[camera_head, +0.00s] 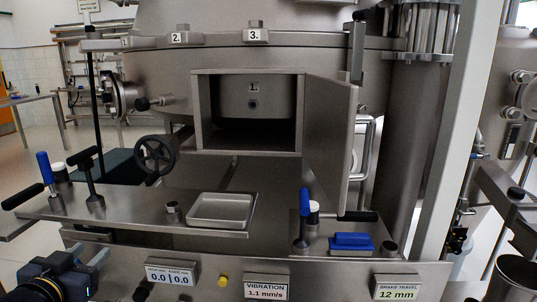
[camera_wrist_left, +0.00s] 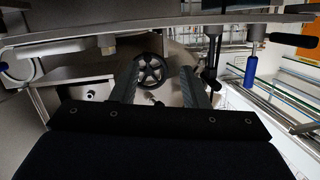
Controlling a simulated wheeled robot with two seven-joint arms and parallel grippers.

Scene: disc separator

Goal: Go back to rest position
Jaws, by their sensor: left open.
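My left gripper (camera_wrist_left: 160,88) shows in the left wrist view with its two dark fingers apart and nothing between them. The black handwheel (camera_wrist_left: 151,70) shows beyond the fingers, apart from them as far as I can tell. In the head view the same handwheel (camera_head: 155,155) is on the machine's left side. My right gripper is not in view.
The steel separator (camera_head: 330,52) has an open box with its door (camera_head: 328,135) swung right. A shallow steel tray (camera_head: 221,209) sits on the shelf. Blue-handled tools (camera_head: 45,168) stand left, and a blue block (camera_head: 351,241) lies right. A display panel (camera_head: 171,272) runs along the front.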

